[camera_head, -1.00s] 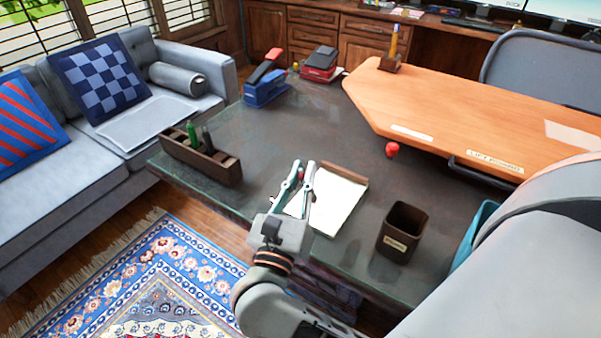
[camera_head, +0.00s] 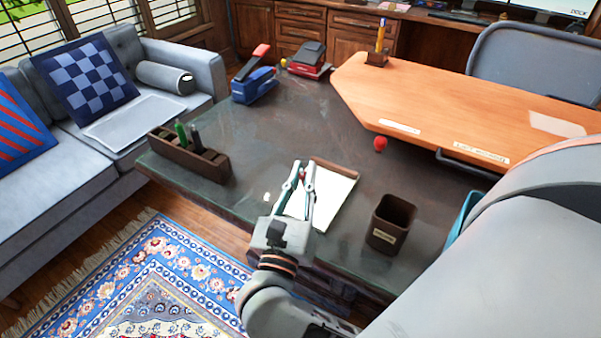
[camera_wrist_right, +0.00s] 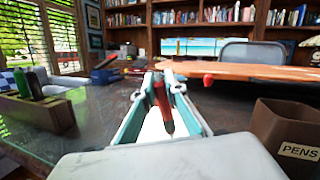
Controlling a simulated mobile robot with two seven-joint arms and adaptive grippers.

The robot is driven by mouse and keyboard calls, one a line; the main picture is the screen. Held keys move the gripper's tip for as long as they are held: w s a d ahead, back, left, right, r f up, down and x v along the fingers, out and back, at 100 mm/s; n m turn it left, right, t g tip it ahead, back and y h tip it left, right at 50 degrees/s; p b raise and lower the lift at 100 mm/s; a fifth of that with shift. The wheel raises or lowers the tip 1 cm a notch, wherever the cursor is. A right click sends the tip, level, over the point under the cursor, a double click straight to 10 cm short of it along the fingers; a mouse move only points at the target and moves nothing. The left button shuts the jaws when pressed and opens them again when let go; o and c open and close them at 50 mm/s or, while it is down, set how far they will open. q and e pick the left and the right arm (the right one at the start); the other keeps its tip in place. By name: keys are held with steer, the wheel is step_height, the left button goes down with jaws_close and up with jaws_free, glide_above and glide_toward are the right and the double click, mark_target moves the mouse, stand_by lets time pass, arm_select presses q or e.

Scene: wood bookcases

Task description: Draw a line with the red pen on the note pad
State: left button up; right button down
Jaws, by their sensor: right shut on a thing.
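The note pad (camera_head: 336,196) is a white sheet with a brown top strip, lying on the dark desk. My right gripper (camera_head: 304,172) is over the pad's left part in the head view. It is shut on the red pen (camera_wrist_right: 162,105), which shows between the fingers in the right wrist view, tilted, with its dark tip pointing down toward the white paper (camera_wrist_right: 154,131). I cannot tell whether the tip touches the paper. No line is visible on the part of the pad that shows. My left gripper is not in view.
A brown pen cup (camera_head: 391,224) labelled PENS stands right of the pad. A brown organizer (camera_head: 188,156) with green and dark pens is at left. Staplers (camera_head: 254,85) stand at the back.

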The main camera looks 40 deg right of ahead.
steer(key=shift+s, duration=0.15)
steer(key=shift+s+d, duration=0.25)
steer(key=shift+s, duration=0.25)
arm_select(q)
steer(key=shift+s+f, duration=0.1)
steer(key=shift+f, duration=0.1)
arm_select(e)
steer(key=shift+w+a, duration=0.25)
steer(key=shift+w, duration=0.4)
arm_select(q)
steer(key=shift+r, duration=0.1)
arm_select(e)
steer(key=shift+r+p, duration=1.05)
steer(key=shift+r, duration=0.75)
steer(key=shift+r+p, duration=1.5)
steer(key=shift+r, duration=0.7)
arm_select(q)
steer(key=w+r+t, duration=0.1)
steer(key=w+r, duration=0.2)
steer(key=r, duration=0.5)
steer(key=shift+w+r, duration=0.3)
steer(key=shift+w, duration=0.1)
